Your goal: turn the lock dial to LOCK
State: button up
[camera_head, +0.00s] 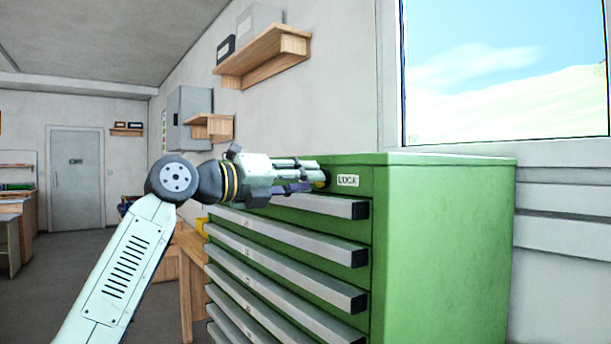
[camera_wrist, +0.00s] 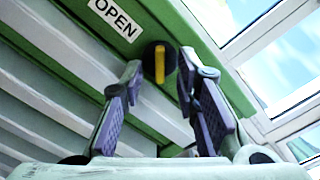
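The lock dial is a round black disc with a yellow bar handle (camera_wrist: 160,64), on the green cabinet's upper front. In the wrist view the bar stands upright, aslant to the lettering of the OPEN label (camera_wrist: 115,18) at its upper left. In the head view the LOCK label (camera_head: 347,181) is just right of my gripper (camera_head: 316,174), which mostly hides the dial. In the wrist view my gripper (camera_wrist: 160,70) is open, its two fingers apart on either side of the dial. I see gaps between the fingertips and the yellow bar.
The green cabinet (camera_head: 440,250) has several grey drawer fronts (camera_head: 310,285) jutting out below the dial. A window (camera_head: 505,75) is behind it at right. Wooden shelves (camera_head: 262,57) hang on the wall above. Floor lies open to the left, towards a door (camera_head: 76,180).

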jog(key=shift+w+d, duration=0.25)
jog(key=shift+d, duration=0.05)
jog(key=shift+c, duration=0.3)
grip_shut()
